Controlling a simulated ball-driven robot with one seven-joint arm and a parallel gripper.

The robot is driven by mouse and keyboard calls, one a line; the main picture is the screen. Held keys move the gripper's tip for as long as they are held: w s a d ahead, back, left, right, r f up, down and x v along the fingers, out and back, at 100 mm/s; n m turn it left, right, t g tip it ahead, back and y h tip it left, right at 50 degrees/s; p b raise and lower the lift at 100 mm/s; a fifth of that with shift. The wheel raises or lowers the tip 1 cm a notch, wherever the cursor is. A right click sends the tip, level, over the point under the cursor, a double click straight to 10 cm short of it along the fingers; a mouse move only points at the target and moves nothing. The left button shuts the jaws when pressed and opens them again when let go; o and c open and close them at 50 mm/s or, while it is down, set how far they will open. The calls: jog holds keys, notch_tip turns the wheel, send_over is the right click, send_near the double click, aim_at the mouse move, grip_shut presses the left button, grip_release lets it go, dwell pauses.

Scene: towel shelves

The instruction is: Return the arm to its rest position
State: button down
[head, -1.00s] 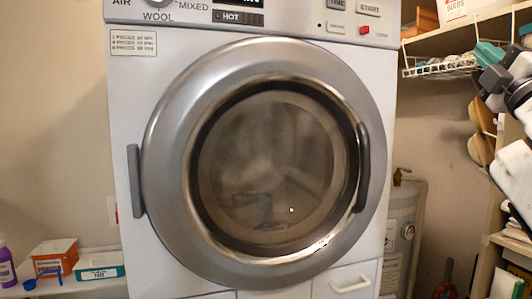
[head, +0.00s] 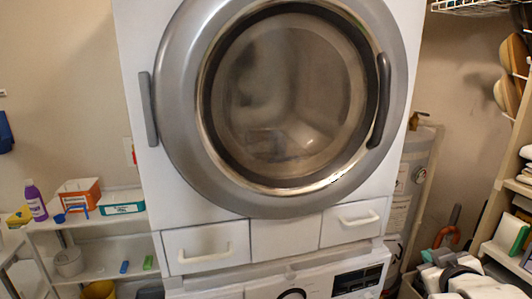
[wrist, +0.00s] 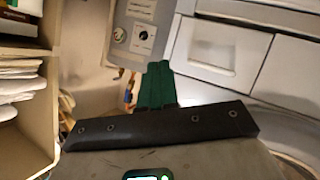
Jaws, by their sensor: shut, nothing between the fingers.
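My gripper (wrist: 156,84) shows in the wrist view with its two green fingers shut together and nothing between them. It points toward a grey panel with a dial (wrist: 143,36) and white drawer fronts (wrist: 220,52). In the head view my arm (head: 465,278) is low at the right edge, folded near the shelf unit, and cut off by the frame. The fingers cannot be made out clearly there.
A white dryer (head: 140,120) with a closed round door (head: 285,95) fills the middle. A water heater (head: 412,170) is behind. A low shelf (head: 100,225) holds bottles and boxes at left.

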jog(key=s+a+f+m+g+y, duration=0.1)
jog(key=s+a+f+g, duration=0.1)
jog(key=s+f, duration=0.3)
jog(key=s+a+f+g+y, duration=0.1)
jog(key=s+a+f, duration=0.2)
jog(key=f, duration=0.4)
jog(key=s+a+f+g, duration=0.1)
jog(key=s+f+g, duration=0.2)
jog(key=s, duration=0.6)
jog(key=s+a+f+m+g+y+b, duration=0.1)
jog(key=s+a+f+g, duration=0.1)
jog(key=s+f, duration=0.6)
jog(key=s+a+f+g, duration=0.2)
jog(key=s+f, duration=0.3)
jog(key=s, duration=0.5)
jog(key=shift+s+f+m+g+y, duration=0.3)
jog(key=shift+g+y, duration=0.1)
jog(key=shift+g, duration=0.5)
